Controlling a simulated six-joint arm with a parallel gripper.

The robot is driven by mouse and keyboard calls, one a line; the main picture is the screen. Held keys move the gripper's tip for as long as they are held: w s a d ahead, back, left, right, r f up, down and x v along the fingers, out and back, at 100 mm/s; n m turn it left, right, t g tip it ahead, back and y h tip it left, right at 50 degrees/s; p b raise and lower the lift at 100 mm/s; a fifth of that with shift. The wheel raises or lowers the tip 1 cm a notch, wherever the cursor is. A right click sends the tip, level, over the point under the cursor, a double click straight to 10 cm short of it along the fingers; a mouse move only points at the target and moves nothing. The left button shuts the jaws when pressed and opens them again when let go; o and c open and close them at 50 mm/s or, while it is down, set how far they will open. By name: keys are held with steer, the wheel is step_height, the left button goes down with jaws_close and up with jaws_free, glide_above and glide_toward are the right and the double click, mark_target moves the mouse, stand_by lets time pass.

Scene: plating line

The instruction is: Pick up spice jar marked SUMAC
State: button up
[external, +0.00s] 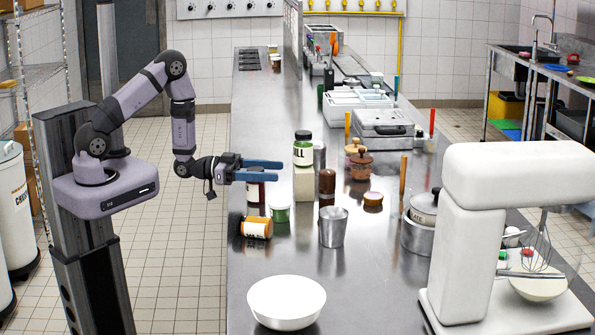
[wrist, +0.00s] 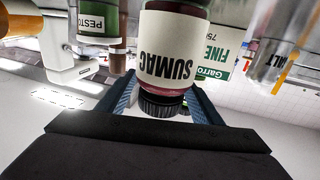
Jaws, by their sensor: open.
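The SUMAC jar (wrist: 172,52) has a cream label, dark red contents and a black lid. It appears upside down in the wrist view. My gripper (wrist: 163,92) is open, with one blue finger on each side of the jar near its lid; I cannot tell whether either finger touches it. In the external view my gripper (external: 283,170) reaches right over the counter's left side. A dark red jar (external: 256,191), apparently the same one, stands there upright, partly hidden behind the fingers.
A metal cup (external: 333,227) and white bowl (external: 287,302) stand nearer the front.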

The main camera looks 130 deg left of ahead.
steer(key=c, duration=1.3)
steer(key=shift+c, duration=0.2)
steer(key=shift+r, duration=0.1)
step_height(320, 180, up, 10)
steer(key=b, duration=0.1)
